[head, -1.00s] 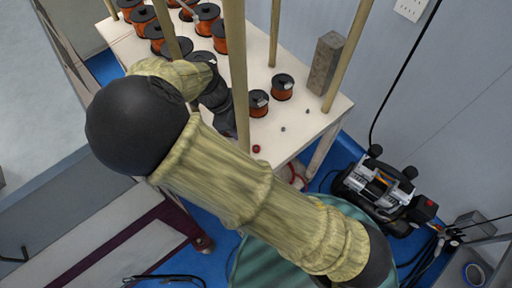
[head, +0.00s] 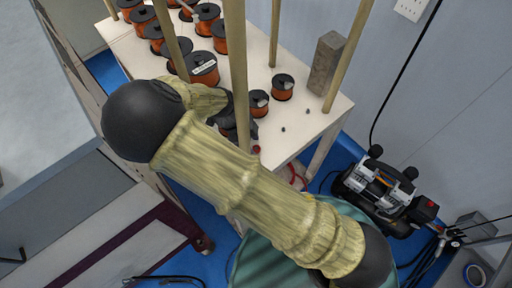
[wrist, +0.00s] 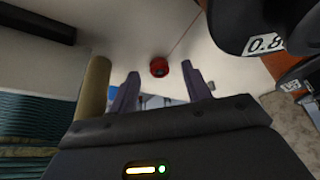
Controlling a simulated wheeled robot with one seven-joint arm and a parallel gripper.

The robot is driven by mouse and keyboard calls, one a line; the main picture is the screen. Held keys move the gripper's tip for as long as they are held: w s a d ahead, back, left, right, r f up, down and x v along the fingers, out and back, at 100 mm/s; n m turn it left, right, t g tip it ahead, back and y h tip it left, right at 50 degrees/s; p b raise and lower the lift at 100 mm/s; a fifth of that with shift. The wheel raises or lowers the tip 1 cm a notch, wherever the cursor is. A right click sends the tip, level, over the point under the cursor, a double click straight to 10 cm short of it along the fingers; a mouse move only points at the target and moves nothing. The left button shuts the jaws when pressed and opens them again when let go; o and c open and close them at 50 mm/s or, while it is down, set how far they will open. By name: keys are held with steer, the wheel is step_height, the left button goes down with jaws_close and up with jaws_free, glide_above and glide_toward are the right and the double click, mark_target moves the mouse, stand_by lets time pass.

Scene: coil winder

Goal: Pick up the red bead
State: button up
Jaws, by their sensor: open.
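The red bead (wrist: 159,67) lies on the white table top near its edge, in the wrist view just beyond and between my fingertips. It also shows in the head view (head: 256,149) as a small red spot beside a wooden post. My gripper (wrist: 162,85) is open and empty, with its two fingers apart and the bead ahead of the gap. In the head view my gripper is mostly hidden behind the post and my arm.
Wooden posts (head: 237,75) rise from the table (head: 300,130). Several spools of orange wire (head: 282,88) stand on it, with one large dark spool (wrist: 245,22) close on the right in the wrist view. A brown block (head: 326,64) stands at the back right.

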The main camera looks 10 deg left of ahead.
steer(key=shift+d+f, duration=0.25)
steer(key=shift+f, duration=0.25)
steer(key=c, duration=1)
